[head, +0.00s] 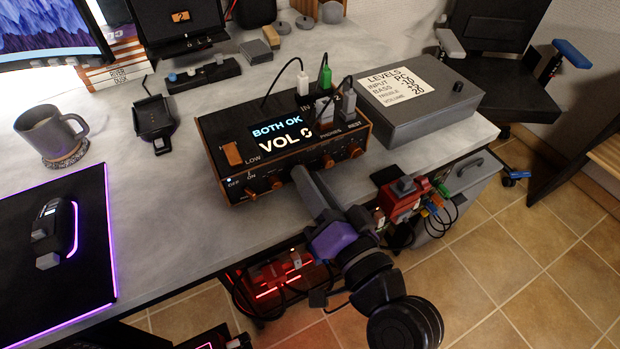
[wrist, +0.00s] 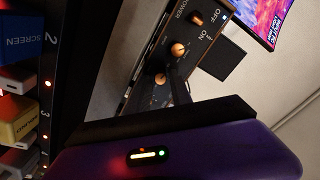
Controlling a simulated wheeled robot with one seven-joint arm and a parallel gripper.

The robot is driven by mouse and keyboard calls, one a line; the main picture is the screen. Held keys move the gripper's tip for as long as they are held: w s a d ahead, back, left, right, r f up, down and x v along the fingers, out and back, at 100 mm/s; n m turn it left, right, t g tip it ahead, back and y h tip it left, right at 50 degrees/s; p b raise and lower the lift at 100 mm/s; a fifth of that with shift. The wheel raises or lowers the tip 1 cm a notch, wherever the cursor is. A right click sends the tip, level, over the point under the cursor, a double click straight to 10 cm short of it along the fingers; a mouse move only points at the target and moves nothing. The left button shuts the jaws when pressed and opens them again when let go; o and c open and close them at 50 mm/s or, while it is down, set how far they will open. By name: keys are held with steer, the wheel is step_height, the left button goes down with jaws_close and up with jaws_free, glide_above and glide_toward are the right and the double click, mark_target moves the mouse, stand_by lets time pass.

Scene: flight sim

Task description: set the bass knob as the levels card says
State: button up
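The amplifier (head: 215,165) is a dark box with wood sides on the table. Its screen (head: 282,133) reads "BOTH OK" and "VOL 0". Orange knobs line its front; one (head: 327,160) shows right of my fingers, and a knob (wrist: 178,50) shows in the wrist view. My gripper (head: 303,178) reaches the front panel from below right, fingers at the knob row. They hide part of the row, so I cannot tell which knob they touch or whether they grip it. The levels card (head: 392,84) lies on a grey box; its bass line seems to start with minus, the digits unclear.
The grey box (head: 440,105) stands right of the amplifier. Cables plug into the amplifier's top. A mug (head: 48,130), a mouse on a lit mat (head: 95,250) and a black stand (head: 153,120) are at left. Red devices (head: 402,195) hang below the table's front edge.

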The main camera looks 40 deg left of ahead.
steer(key=v, duration=0.7)
steer(key=shift+d, duration=0.2)
steer(key=w+d+f+m+t+h, duration=0.25)
steer(key=d+m+t+h, duration=0.5)
steer(key=d, duration=1.15)
steer(key=s+d+f+n+h, duration=0.25)
steer(key=s+d+h, duration=0.25)
steer(key=s+d, duration=0.45)
steer(key=s+d+f+n+h, duration=0.1)
steer(key=s+d+f+h, duration=0.45)
steer(key=s, duration=0.75)
step_height(320, 180, up, 22)
steer(key=d+y+p, duration=0.1)
steer(key=p, duration=1.9)
steer(key=shift+d+f, duration=0.2)
